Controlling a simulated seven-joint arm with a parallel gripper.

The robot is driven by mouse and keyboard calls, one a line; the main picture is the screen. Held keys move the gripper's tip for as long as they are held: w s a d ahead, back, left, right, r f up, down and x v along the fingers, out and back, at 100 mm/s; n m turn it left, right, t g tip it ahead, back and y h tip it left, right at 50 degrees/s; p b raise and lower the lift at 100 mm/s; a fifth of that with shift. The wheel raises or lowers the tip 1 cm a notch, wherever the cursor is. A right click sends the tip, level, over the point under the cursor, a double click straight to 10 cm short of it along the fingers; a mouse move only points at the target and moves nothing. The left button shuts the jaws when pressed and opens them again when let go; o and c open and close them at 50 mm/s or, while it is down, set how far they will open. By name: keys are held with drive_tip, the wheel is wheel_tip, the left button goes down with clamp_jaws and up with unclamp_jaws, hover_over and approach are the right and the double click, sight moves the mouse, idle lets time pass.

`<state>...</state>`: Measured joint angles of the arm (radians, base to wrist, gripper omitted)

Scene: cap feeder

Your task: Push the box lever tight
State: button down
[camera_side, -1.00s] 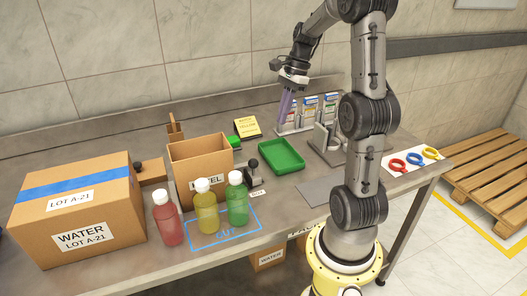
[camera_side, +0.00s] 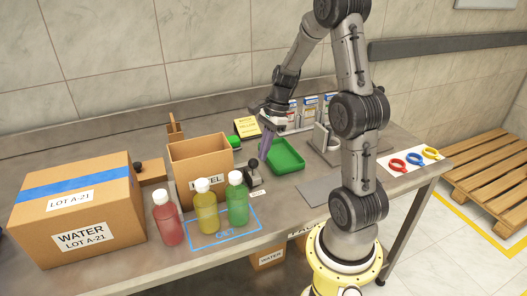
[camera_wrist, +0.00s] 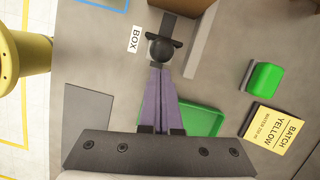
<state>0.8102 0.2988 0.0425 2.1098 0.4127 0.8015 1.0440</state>
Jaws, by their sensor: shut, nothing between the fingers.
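The box lever (camera_side: 254,178) is a dark piece with a black round knob, standing beside the open cardboard box on the table. In the wrist view the lever (camera_wrist: 160,47) shows its knob and a dark bar behind it, next to a white BOX label (camera_wrist: 135,38). My gripper (camera_side: 263,158) has its purple fingers shut and empty, pointing down just above and beside the lever. In the wrist view the fingertips (camera_wrist: 158,70) sit just below the knob; I cannot tell whether they touch it.
The open cardboard box (camera_side: 188,158) stands left of the lever, with red, yellow and green bottles (camera_side: 238,204) in front. A green tray (camera_side: 290,167) lies to the right. A yellow batch card (camera_side: 246,126) and green block (camera_wrist: 264,77) are behind.

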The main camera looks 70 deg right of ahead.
sight(247, 173)
drive_tip(key=shift+a, duration=0.1)
drive_tip(key=shift+w+a, duration=1.9)
drive_tip(key=shift+w, duration=0.05)
